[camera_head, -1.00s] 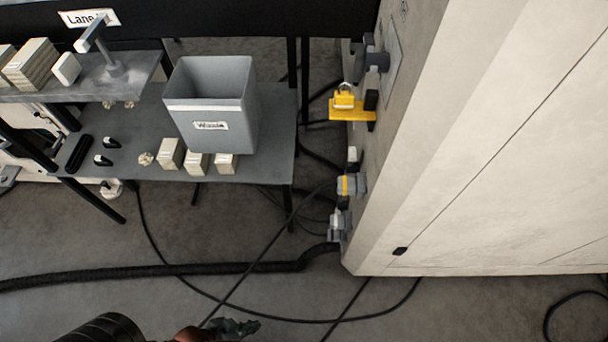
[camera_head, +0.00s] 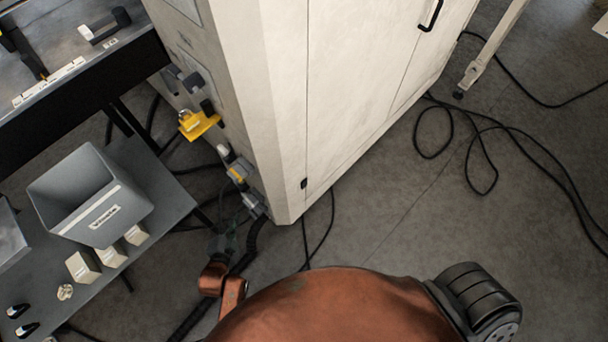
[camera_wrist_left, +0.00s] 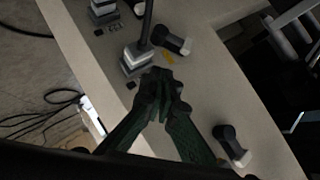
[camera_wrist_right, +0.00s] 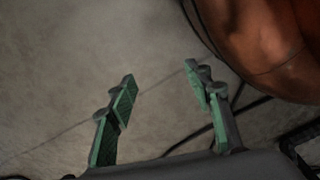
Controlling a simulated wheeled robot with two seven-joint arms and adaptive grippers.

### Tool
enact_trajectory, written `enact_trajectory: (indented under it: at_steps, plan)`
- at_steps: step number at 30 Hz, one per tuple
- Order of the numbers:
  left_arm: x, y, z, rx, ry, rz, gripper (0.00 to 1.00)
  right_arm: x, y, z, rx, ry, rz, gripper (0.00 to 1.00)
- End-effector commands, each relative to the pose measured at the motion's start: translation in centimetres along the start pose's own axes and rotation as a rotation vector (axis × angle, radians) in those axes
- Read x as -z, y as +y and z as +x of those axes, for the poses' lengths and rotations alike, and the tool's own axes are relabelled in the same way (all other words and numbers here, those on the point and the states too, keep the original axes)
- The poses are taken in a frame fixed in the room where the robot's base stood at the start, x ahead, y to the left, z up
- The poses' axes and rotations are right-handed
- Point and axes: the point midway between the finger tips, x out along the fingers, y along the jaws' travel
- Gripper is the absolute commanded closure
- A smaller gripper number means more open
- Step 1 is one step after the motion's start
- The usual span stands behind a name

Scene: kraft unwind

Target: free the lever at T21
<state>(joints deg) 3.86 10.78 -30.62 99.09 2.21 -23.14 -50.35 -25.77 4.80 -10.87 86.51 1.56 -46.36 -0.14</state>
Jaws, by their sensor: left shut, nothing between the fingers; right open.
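On the narrow side of the beige cabinet (camera_head: 285,100), a yellow bracket (camera_head: 203,128) carries a small yellow padlock (camera_head: 187,117). A dark lever handle (camera_head: 190,82) sits just above it. I cannot read a T21 label. Below are grey plug fittings with a yellow band (camera_head: 238,173). My left gripper (camera_head: 228,236) is low beside the cabinet's bottom corner, below the fittings. In the left wrist view it (camera_wrist_left: 165,82) is shut and empty, in front of a grey fitting (camera_wrist_left: 137,58) and black handles with pale ends (camera_wrist_left: 175,43). My right gripper (camera_wrist_right: 160,75) is open and empty over the floor.
A grey bin (camera_head: 90,195) and several pale blocks (camera_head: 83,266) stand on a grey shelf (camera_head: 165,190) at left. Black cables (camera_head: 485,150) lie on the floor right of the cabinet. Open floor (camera_head: 400,210) lies in front of it.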

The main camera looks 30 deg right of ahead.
Motion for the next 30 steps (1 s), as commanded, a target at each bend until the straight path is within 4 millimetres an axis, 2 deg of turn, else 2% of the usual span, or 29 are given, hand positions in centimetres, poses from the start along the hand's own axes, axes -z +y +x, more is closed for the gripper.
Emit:
enact_trajectory:
  at_steps: [1,5,8,14,30]
  plan:
    - [1.4,-2.3,0.4,0.018,0.017,0.075,1.00,-0.6,0.5,-0.4,-0.009,-0.020,0.002,0.54]
    - [2.7,-3.9,1.5,0.032,0.037,0.176,1.00,-2.1,1.3,-0.1,-0.021,-0.058,0.008,0.54]
    - [2.8,-3.9,2.2,0.035,0.041,0.193,1.00,-2.1,1.4,-0.2,-0.023,-0.065,0.009,0.54]
    - [2.8,-3.6,4.5,0.032,0.041,0.190,1.00,-0.6,1.1,-1.7,-0.018,-0.065,0.013,0.54]
    - [3.0,-3.8,10.7,0.032,0.040,0.187,1.00,3.5,-1.1,-9.7,0.011,-0.060,0.011,0.54]
